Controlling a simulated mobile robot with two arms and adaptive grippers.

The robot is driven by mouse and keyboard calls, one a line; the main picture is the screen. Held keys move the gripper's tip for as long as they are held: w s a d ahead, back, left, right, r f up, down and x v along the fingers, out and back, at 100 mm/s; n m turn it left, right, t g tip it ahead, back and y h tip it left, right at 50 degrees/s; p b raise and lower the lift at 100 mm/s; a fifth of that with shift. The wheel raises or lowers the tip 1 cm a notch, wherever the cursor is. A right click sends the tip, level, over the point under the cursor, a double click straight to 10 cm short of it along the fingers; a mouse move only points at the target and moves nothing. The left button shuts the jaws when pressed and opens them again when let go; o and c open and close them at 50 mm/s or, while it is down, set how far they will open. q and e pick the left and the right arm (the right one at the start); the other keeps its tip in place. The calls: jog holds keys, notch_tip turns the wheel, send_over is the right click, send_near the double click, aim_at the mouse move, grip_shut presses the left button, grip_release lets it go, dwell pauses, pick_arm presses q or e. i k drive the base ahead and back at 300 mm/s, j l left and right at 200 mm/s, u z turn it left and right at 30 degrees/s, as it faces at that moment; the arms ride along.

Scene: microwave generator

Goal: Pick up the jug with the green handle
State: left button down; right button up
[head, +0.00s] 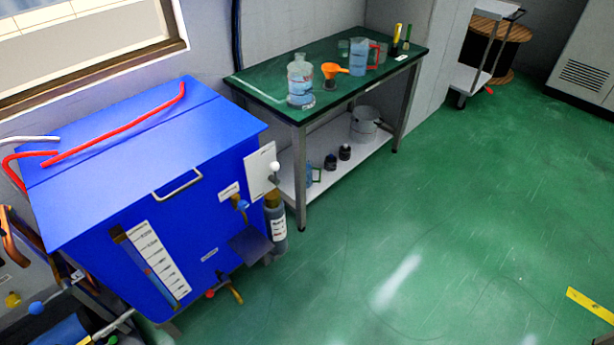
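A small clear bluish jug with a green handle (311,174) stands on the white lower shelf (290,192) of the green-topped table, near its front left leg. The table leg and the shadow under the top partly hide it. A second jug, with a red handle (359,55), stands on the green table top (345,88) toward the back right. Neither of my grippers shows in the head view.
A clear bottle (300,82) and an orange funnel (332,70) stand on the table top. Dark small containers (337,158) and a metal pot (364,125) share the lower shelf. A blue cabinet (150,165) stands left of the table. The green floor (440,230) in front is clear.

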aim_at(309, 175)
jog(key=u, duration=2.9)
jog(key=z, duration=2.9)
jog(key=i+l+u, duration=0.2)
jog(key=u, duration=0.55)
jog(key=i+l+u, duration=0.15)
jog(key=l, duration=0.25)
jog(key=i+l+u, duration=0.1)
jog(key=l, duration=0.3)
jog(key=i+l+u, duration=0.15)
jog(key=l, duration=0.25)
jog(key=i+l+u, duration=0.15)
jog(key=l, duration=0.3)
jog(key=i+l+u, duration=0.15)
jog(key=l, duration=0.3)
